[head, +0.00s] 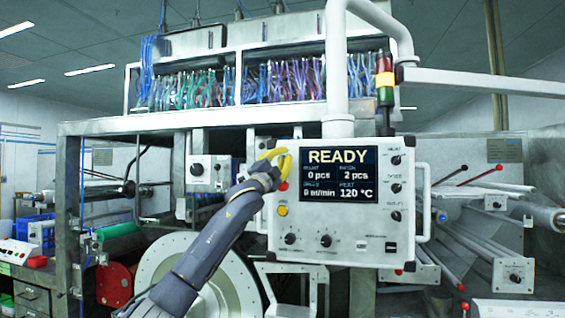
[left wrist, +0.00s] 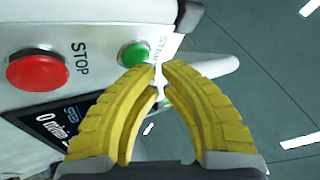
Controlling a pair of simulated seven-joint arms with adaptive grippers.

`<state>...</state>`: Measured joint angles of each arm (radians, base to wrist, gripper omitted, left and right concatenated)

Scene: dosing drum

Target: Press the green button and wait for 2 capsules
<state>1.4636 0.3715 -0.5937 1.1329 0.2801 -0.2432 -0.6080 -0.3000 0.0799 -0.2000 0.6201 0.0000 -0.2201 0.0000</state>
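The control panel (head: 345,225) hangs in the middle of the head view. Its screen (head: 341,173) reads READY, with 0 pcs, 2 pcs, 0 m/min and 120 °C. In the left wrist view the green button (left wrist: 134,54) sits beside the START label. My left gripper (head: 284,154) is in front of the panel's upper left corner and hides the green button in the head view. Its yellow fingertips (left wrist: 160,68) are together, empty, beside the green button's edge; I cannot tell whether they touch it. My right gripper is not in view. No capsules are distinguishable.
A red STOP button (left wrist: 38,70) lies near the green one; it also shows in the head view (head: 283,187). A yellow button (head: 282,211) and several black knobs are on the panel. A signal tower (head: 385,80) stands above. A large pale drum (head: 185,262) is behind my left arm.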

